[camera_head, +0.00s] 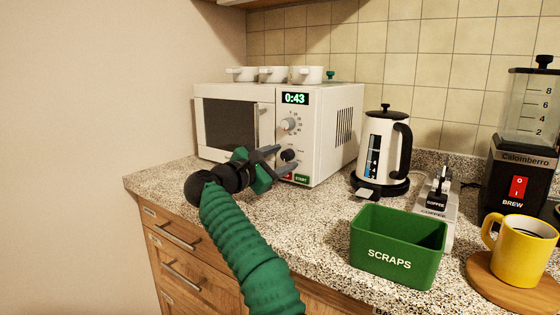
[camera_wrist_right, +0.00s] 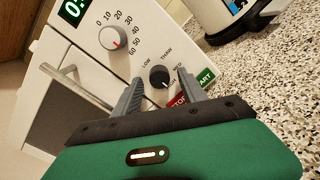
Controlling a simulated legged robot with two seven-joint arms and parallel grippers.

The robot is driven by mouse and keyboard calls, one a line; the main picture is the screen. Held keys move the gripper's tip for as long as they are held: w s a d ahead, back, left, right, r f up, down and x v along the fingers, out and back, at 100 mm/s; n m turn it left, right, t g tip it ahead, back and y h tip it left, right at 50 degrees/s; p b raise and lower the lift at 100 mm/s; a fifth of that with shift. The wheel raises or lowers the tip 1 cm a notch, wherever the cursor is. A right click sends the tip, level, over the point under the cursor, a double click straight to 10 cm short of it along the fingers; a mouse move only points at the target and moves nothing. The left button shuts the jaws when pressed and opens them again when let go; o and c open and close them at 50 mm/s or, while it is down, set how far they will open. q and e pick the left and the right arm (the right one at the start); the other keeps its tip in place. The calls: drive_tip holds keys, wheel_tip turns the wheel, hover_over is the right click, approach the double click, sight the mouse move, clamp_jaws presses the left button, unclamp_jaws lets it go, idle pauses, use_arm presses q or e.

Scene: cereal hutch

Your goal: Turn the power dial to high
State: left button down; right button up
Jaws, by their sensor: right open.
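The white microwave (camera_head: 328,132) stands at the back left of the counter, its display reading 0:43. Its black power dial (camera_head: 288,156) sits low on the control panel, below the light timer dial (camera_head: 288,124). In the right wrist view the power dial (camera_wrist_right: 160,77) has LOW, THAW and other partly hidden labels around it; I cannot clearly read its setting. My right gripper (camera_head: 273,161) is open in front of the panel. In the wrist view its fingers (camera_wrist_right: 158,84) point toward the power dial, one on each side; contact cannot be told. My left gripper is not in view.
Green START (camera_head: 301,179) and red STOP (camera_wrist_right: 179,100) buttons lie just below the dial. Several white cups (camera_head: 273,74) sit on the microwave. A kettle (camera_head: 384,150), a green SCRAPS bin (camera_head: 397,245), a coffee maker (camera_head: 520,165) and a yellow mug (camera_head: 522,252) stand to the right.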

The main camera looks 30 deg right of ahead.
drive_tip(key=b+v, duration=0.2)
drive_tip(key=v, duration=0.4)
drive_tip(key=shift+a+f, duration=0.1)
drive_tip(key=shift+f, duration=0.05)
drive_tip(key=v, duration=1)
drive_tip(key=shift+a+p, duration=0.3)
drive_tip(key=shift+a, duration=0.1)
